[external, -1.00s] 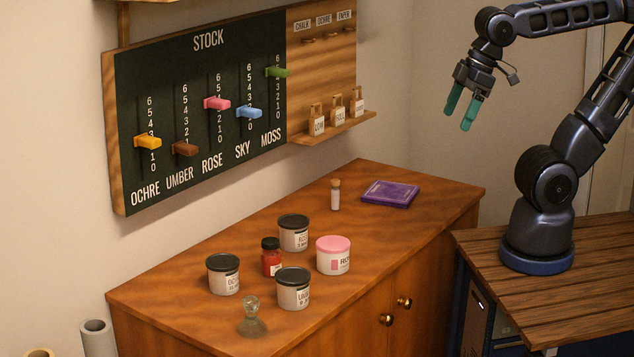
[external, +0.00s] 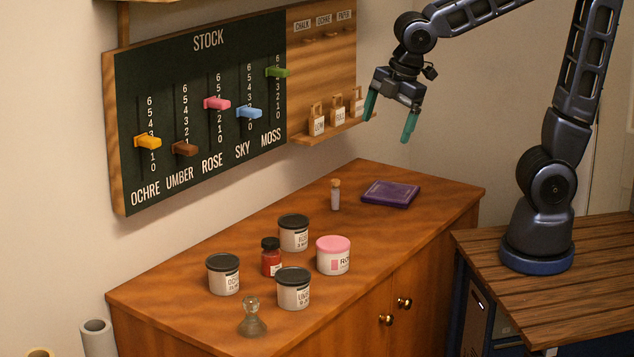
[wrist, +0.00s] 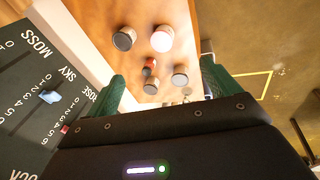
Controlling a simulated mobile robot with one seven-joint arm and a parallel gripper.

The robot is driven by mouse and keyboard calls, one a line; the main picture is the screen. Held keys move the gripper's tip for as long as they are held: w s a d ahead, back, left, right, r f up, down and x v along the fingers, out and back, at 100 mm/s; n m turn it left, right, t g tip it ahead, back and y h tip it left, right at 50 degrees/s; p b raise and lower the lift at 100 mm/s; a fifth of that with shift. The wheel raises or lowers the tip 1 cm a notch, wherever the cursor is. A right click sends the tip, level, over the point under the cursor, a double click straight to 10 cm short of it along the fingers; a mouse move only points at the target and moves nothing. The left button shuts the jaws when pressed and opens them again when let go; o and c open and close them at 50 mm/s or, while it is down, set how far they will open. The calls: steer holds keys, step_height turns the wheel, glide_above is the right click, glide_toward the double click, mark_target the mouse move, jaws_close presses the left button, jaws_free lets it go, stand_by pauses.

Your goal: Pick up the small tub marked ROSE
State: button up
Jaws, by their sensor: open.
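The ROSE tub (external: 334,256) is a small white tub with a pink lid and a partly readable label. It stands upright on the wooden cabinet, at the right of a group of tubs. My gripper (external: 389,130) is open and empty, with green fingers pointing down, high above the back right of the cabinet. In the wrist view the fingers (wrist: 160,88) stand wide apart with nothing between them at close range.
Dark-lidded tubs (external: 293,233) and a red jar (external: 271,257) stand close left of the ROSE tub. A glass stopper-shaped piece (external: 252,318), a corked vial (external: 335,195) and a purple book-like item (external: 390,194) are also on the cabinet. The stock board (external: 200,110) hangs behind.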

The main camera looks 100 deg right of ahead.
steer(key=w+d+f+n+g, duration=0.1)
steer(key=w+d+f+n, duration=0.6)
steer(key=w, duration=0.4)
steer(key=n+g, duration=0.2)
steer(key=n, duration=0.3)
glide_above(293, 232)
steer(key=s+d, duration=0.1)
steer(key=d, duration=0.1)
step_height(293, 232, down, 13)
steer(key=shift+s+a+f, duration=0.1)
steer(key=shift+a, duration=0.05)
steer(key=shift+w+d+f, duration=0.2)
steer(key=shift+d+f, duration=0.05)
steer(key=shift+f, duration=0.3)
steer(key=f, duration=0.3)
steer(key=d+f, duration=0.1)
steer(key=f, duration=0.6)
steer(key=shift+w+d+f, duration=0.1)
steer(key=shift+d+f, duration=0.1)
steer(key=c, duration=1)
